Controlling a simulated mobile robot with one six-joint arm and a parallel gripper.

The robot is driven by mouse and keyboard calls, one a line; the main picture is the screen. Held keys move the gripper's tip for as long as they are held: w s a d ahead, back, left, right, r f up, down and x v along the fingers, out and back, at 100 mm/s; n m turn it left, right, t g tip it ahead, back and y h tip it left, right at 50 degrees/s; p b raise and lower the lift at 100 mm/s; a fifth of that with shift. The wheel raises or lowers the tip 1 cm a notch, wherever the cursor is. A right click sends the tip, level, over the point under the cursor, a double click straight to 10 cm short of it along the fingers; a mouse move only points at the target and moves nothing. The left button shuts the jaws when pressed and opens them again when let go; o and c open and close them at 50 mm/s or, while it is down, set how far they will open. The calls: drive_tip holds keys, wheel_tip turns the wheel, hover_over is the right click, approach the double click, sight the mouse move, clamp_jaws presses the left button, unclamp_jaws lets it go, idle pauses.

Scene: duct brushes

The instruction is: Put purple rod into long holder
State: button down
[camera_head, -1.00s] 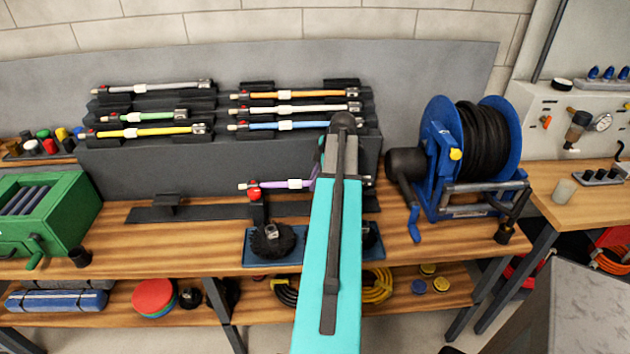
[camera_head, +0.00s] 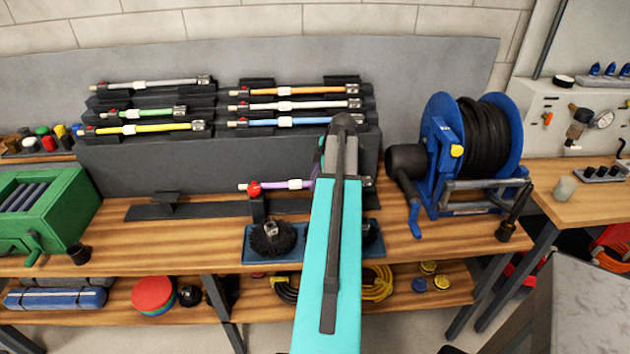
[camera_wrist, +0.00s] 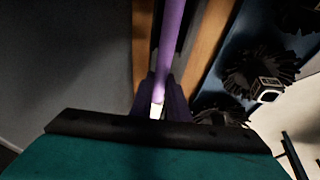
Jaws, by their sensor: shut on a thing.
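The purple rod (camera_head: 273,185) lies level, low in front of the grey rack block. It has a white band, a red piece near its left end and a pale left tip. My teal arm hides its right part in the head view. My gripper (camera_wrist: 163,98) is shut on the purple rod, which also shows in the wrist view (camera_wrist: 171,35). Contact there is unclear.
Black tiered racks (camera_head: 150,103) hold several other coloured rods above. A blue tray (camera_head: 258,253) with dark round brushes lies in front. A blue hose reel (camera_head: 440,135) stands right, and a green crank box (camera_head: 40,215) left.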

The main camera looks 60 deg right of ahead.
drive_tip(key=shift+f, duration=0.3)
drive_tip(key=c, duration=1.6)
unclamp_jaws()
drive_tip(key=shift+r, duration=0.1)
drive_tip(key=shift+b+v, duration=1.6)
drive_tip(key=shift+v, duration=5.25)
drive_tip(key=shift+r, duration=0.1)
